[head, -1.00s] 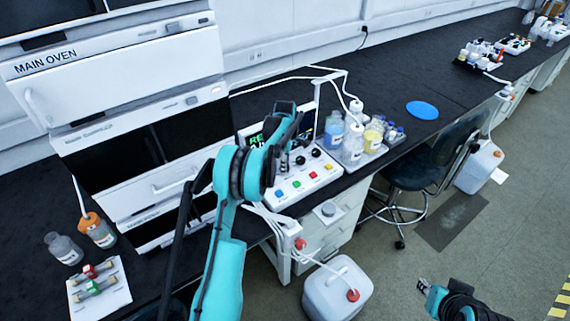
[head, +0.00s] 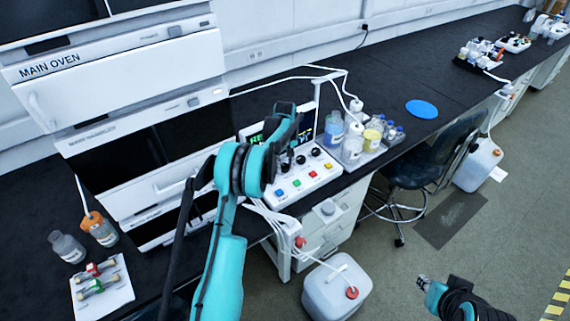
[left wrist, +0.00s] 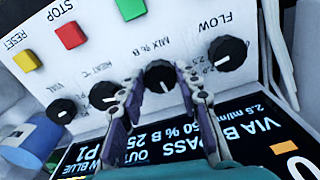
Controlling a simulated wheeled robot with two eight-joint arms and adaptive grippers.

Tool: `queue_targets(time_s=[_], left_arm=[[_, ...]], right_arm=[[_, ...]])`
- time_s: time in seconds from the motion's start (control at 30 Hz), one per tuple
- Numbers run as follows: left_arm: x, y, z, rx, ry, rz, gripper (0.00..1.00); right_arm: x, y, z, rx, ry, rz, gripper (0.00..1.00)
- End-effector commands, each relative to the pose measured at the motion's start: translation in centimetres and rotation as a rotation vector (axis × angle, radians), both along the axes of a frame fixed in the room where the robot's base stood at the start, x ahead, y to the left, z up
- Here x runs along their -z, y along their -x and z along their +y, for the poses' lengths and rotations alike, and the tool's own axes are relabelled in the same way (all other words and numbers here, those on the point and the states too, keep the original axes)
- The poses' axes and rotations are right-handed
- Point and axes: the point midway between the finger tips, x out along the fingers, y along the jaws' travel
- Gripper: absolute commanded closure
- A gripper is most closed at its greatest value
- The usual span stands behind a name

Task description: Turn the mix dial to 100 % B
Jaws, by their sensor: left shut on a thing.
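The white control panel (head: 318,177) stands on the black bench with coloured buttons, black dials and a lit screen. In the left wrist view the black dial marked MIX % B (left wrist: 160,76) is between the fingers of my left gripper (left wrist: 158,84), which is shut on it. The screen (left wrist: 190,140) shows text including "% B", partly covered by the fingers; the figure before it is not surely readable. In the head view my left gripper (head: 287,150) is over the panel and hides part of the screen. My right gripper (head: 424,281) hangs over the floor, away from the panel.
The FLOW dial (left wrist: 228,53) is close beside the mix dial, with another dial (left wrist: 104,95) on the other side. Red STOP (left wrist: 71,35) and green (left wrist: 131,8) buttons are near. Bottles (head: 353,142) stand in a tray right of the panel.

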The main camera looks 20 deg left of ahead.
Motion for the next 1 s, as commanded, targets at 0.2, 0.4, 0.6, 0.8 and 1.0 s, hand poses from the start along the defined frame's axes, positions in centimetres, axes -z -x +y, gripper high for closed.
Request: queue_targets(time_s=[0.2,0.4,0.6,0.8,1.0], left_arm=[[-0.01,0.03,0.04,0.203,0.000,0.000,0.96],[0.00,0.05,0.07,0.392,0.000,0.000,0.96],[0.00,0.07,0.11,0.582,0.000,0.000,0.96],[0.00,0.07,0.15,0.772,0.000,0.000,0.96],[0.00,0.06,0.19,0.962,0.000,0.000,0.96]], right_arm=[[-0.22,0.00,0.00,0.000,0.000,0.000,0.71],[-0.36,0.00,0.00,0.000,0.000,0.000,0.71],[-0.47,0.00,0.00,0.000,0.000,0.000,0.71],[-0.57,0.00,0.00,0.000,0.000,0.000,0.71],[-0.65,0.00,0.00,0.000,0.000,0.000,0.71]])
